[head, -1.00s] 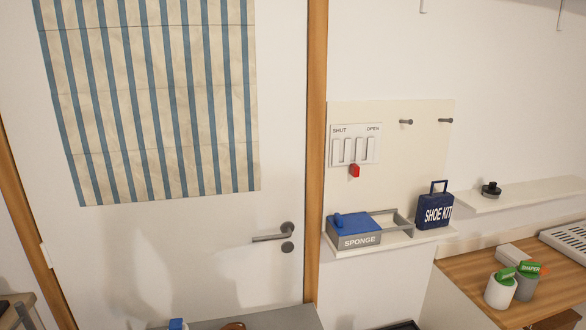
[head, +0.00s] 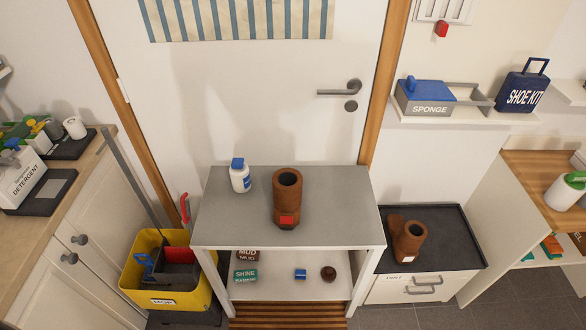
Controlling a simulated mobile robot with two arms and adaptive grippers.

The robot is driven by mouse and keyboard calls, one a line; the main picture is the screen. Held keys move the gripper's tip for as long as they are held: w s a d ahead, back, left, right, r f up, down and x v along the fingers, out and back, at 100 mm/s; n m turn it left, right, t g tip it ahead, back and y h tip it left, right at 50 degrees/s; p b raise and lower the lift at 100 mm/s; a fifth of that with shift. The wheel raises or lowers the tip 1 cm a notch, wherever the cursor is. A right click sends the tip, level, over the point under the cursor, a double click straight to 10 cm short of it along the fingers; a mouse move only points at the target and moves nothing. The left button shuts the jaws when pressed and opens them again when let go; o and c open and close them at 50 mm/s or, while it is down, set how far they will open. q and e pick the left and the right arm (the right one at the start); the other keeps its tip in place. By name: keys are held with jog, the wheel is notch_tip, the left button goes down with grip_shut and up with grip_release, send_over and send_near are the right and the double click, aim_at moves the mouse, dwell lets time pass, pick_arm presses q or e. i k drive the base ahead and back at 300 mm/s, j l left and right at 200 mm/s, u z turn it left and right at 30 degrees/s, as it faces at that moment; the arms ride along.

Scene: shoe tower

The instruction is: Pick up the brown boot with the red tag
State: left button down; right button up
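A brown boot with a red tag (head: 287,197) stands upright on the grey top of a small white table (head: 222,225), in the middle of the head view. The red tag is on its front, low down, facing me. A second brown boot (head: 408,240) with a white tag stands on a black tray (head: 455,240) to the right and lower. Neither of my grippers shows in the head view.
A white bottle with a blue cap (head: 240,177) stands left of the tagged boot. The tabletop around the boot is otherwise clear. Small tins and boxes sit on the lower shelf (head: 310,289). A yellow mop bucket (head: 168,298) is at the left; a sponge box (head: 428,97) and shoe kit (head: 521,90) are on a wall shelf.

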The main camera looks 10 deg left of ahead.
aim_at(287, 182)
jog(key=k+j+u, duration=0.3)
jog(key=j+u, duration=0.3)
jog(key=k+j+u, duration=0.15)
jog(key=j+u, duration=0.15)
